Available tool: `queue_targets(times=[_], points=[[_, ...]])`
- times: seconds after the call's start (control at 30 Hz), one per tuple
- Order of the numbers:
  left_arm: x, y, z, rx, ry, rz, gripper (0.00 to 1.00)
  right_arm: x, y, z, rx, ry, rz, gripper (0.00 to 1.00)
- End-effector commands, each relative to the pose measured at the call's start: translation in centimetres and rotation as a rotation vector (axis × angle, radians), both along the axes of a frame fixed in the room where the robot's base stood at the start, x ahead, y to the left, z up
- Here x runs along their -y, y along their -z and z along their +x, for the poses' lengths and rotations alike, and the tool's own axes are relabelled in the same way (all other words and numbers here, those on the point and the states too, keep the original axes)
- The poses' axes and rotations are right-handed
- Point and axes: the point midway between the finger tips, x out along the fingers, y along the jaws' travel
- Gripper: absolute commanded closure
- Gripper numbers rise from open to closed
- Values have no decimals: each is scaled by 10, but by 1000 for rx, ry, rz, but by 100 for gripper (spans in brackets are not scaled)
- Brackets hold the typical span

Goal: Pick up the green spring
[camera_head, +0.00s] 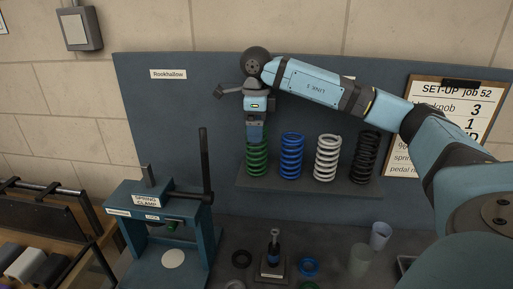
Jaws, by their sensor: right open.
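The green spring (257,160) stands upright at the left end of a dark shelf, left of a blue spring (291,157). My right arm reaches in from the right. Its gripper (256,138) points down directly over the green spring, at its top coils. It is open. I cannot tell whether its fingers are around the top coils or just above them, since the gripper covers the spring's top. My left gripper is not in view.
A white spring (327,158) and a black spring (365,158) stand further right on the shelf (310,187). A blue spring clamp (150,235) with a tall dark lever stands left. Rings, a small post fixture (272,262) and cups (380,237) lie below.

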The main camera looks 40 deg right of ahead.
Motion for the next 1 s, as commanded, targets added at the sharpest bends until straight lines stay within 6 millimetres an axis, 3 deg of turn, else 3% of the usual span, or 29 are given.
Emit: queue_targets(times=[0.17, 0.4, 0.77, 1.0], points=[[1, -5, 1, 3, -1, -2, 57, 1, 16, 0, -1, 1, -1, 13], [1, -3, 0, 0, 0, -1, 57, 1, 18, 0, 0, 1, 0, 15], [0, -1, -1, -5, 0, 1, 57, 1, 18, 0, 0, 1, 0, 98], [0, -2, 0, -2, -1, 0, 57, 1, 16, 0, 2, 1, 1, 98]])
